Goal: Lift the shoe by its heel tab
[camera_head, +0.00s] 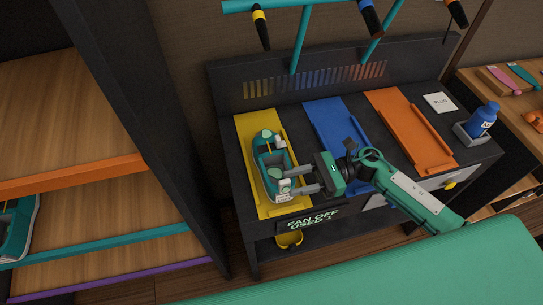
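A teal shoe (264,150) with white parts and a yellow detail lies on the yellow mat (244,123) at the left end of the dark bench. One end, with a small white tag (284,187), points toward the front of the bench. My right gripper (289,181) comes in from the right. Its two grey fingers are apart, with their tips at the shoe's near end beside the tag. I cannot tell whether they touch it. The heel tab itself is not clear at this size. My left gripper is not in view.
A blue mat (323,115) and an orange mat (400,118) lie to the right, with a blue bottle (482,119) in a holder beyond. Tools hang from a teal rail (302,40) above. Wooden shelves (70,125) with another teal item stand at left.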

